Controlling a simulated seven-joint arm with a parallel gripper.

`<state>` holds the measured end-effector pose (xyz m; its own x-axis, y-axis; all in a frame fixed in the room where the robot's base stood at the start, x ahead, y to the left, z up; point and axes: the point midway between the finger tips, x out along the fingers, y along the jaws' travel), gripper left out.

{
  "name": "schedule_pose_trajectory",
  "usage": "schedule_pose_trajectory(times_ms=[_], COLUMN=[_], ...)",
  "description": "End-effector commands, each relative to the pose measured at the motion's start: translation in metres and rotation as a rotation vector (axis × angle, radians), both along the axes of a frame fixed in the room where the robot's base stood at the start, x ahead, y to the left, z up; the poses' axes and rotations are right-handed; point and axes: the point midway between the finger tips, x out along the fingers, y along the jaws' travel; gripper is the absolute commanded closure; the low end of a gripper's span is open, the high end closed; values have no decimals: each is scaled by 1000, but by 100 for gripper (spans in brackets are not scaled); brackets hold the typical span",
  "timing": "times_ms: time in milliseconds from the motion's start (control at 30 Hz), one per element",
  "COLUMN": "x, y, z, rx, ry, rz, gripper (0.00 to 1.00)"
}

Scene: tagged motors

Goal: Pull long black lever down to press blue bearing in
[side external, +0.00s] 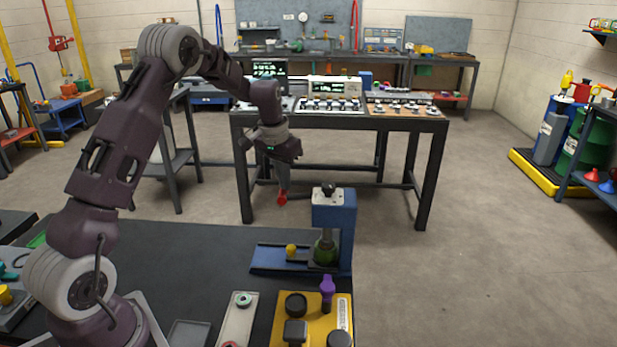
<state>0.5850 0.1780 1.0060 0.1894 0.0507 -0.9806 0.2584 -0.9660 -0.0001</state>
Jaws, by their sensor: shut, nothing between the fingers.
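A blue press (345,222) stands at the back right edge of the black table, with a white top and a small black knob (328,188) on it. A dark green part (325,252) sits on its base under a grey column.
A yellow knob (291,250) sits at the left of the press base. In front are a yellow fixture (322,325) with black parts and a purple knob (327,288), and a pale tray (238,318) with a green ring. The black table top (190,255) left of the press is clear.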

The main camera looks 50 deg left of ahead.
Motion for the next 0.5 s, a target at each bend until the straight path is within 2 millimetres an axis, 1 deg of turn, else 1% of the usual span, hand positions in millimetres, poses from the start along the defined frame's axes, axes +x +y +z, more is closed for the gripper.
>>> schedule_pose_trajectory(times_ms=[33,500], x=[1,1], y=[0,0], z=[6,56], rx=[1,2], ry=[-3,-4], rz=[-1,1], gripper=[100,100])
